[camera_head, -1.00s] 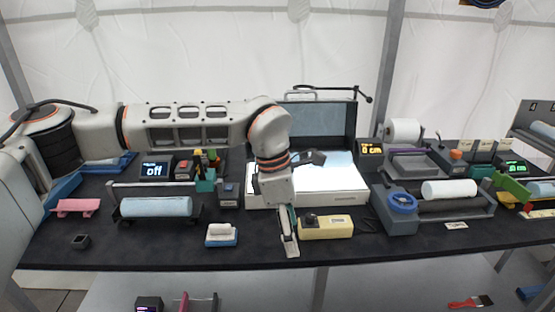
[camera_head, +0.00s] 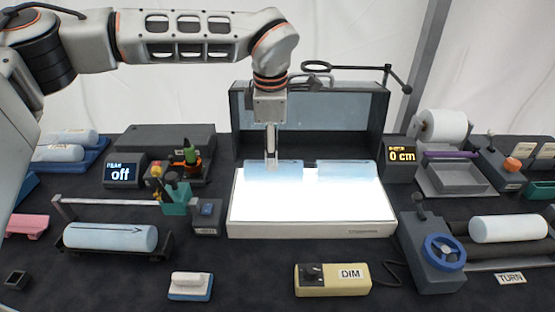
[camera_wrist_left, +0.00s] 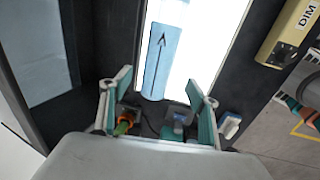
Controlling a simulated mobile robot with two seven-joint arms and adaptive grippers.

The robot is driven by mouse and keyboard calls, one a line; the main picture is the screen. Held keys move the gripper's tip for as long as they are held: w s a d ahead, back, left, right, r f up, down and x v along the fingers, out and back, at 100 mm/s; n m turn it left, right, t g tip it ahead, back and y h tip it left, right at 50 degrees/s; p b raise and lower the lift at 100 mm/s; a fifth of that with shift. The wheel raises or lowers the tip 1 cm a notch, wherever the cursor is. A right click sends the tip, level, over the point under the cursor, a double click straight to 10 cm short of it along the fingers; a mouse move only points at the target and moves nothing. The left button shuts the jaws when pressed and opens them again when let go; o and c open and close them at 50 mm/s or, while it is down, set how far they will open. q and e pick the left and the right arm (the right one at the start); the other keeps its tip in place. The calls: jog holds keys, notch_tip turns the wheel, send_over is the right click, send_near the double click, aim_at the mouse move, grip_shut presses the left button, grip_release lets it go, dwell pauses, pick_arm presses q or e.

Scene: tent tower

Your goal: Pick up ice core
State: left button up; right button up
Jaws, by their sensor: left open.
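Pale blue ice cores lie in several places. One ice core (camera_head: 273,171) lies at the left on the back of the lit light table (camera_head: 310,215), with a second core (camera_head: 346,169) to its right. My left gripper (camera_head: 271,160) points down over the left core. Whether it touches it I cannot tell. In the left wrist view my left gripper (camera_wrist_left: 160,98) is open and empty; a core with a black arrow (camera_wrist_left: 162,62) lies on the bright surface just beyond its teal-padded fingers. My right gripper is not in view.
Another core (camera_head: 110,238) rests in a cradle at left. More cores (camera_head: 60,152) lie on a blue tray. A white roll sits on rollers (camera_head: 465,255) at right. A DIM box (camera_head: 332,279) stands in front. The light table's raised lid (camera_head: 345,125) stands behind the cores.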

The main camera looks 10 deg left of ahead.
pick_arm(q)
jog(key=shift+f, duration=1.25)
jog(key=f, duration=0.2)
jog(key=w+f+p, duration=0.1)
jog(key=f, duration=0.1)
jog(key=shift+w+d+f, duration=0.1)
jog(key=shift+w, duration=0.05)
jog(key=shift+w+f, duration=0.1)
jog(key=shift+f, duration=0.3)
jog(key=c, duration=1.6)
jog(key=shift+o, duration=0.2)
jog(key=shift+r, duration=0.1)
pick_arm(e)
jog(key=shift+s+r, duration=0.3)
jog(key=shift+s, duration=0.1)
